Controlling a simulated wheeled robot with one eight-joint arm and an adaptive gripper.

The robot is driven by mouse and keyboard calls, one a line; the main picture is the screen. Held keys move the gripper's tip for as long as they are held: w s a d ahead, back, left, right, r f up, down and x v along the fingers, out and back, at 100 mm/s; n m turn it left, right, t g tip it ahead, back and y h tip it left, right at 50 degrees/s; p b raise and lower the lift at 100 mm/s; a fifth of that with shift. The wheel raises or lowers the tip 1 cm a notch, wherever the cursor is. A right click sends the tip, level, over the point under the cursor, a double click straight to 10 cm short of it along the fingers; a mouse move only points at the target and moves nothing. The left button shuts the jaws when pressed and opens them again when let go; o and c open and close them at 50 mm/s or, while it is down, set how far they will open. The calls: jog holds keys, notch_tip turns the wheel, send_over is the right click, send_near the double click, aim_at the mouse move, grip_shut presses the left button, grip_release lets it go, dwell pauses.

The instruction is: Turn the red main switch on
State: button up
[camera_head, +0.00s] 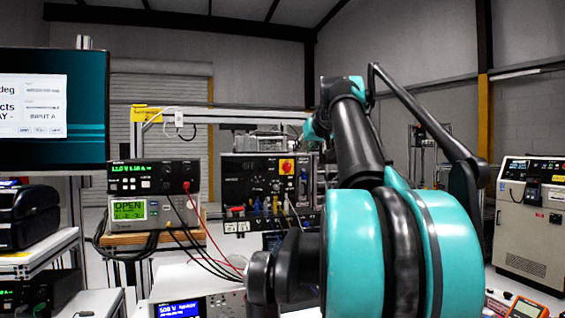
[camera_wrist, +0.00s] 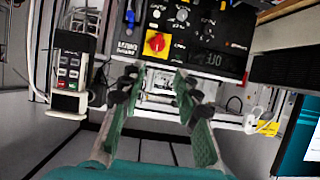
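The red main switch (camera_head: 287,166) is a red knob on a yellow plate at the upper right of a black control panel (camera_head: 236,183) in the head view. In the wrist view the red switch (camera_wrist: 156,43) shows at the top centre, on the black panel face (camera_wrist: 205,30). My gripper (camera_wrist: 155,88) is open and empty, its two green-padded fingers spread apart. The switch appears just beyond and between the fingertips, apart from them. In the head view my arm hides the gripper. I cannot tell the knob's exact on or off position.
Bench instruments (camera_head: 150,178) with red and black cables stand left of the panel. A monitor (camera_head: 52,108) hangs at the far left. In the wrist view a grey control box (camera_wrist: 72,72) with buttons is left of the fingers. A grey cabinet (camera_head: 530,225) stands far right.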

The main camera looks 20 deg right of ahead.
aim_at(288, 167)
jog(key=r+x, duration=0.1)
jog(key=x, duration=1.5)
jog(key=shift+w+d+r, duration=0.2)
jog(key=shift+w+r, duration=0.05)
jog(key=shift+w, duration=0.45)
grip_shut()
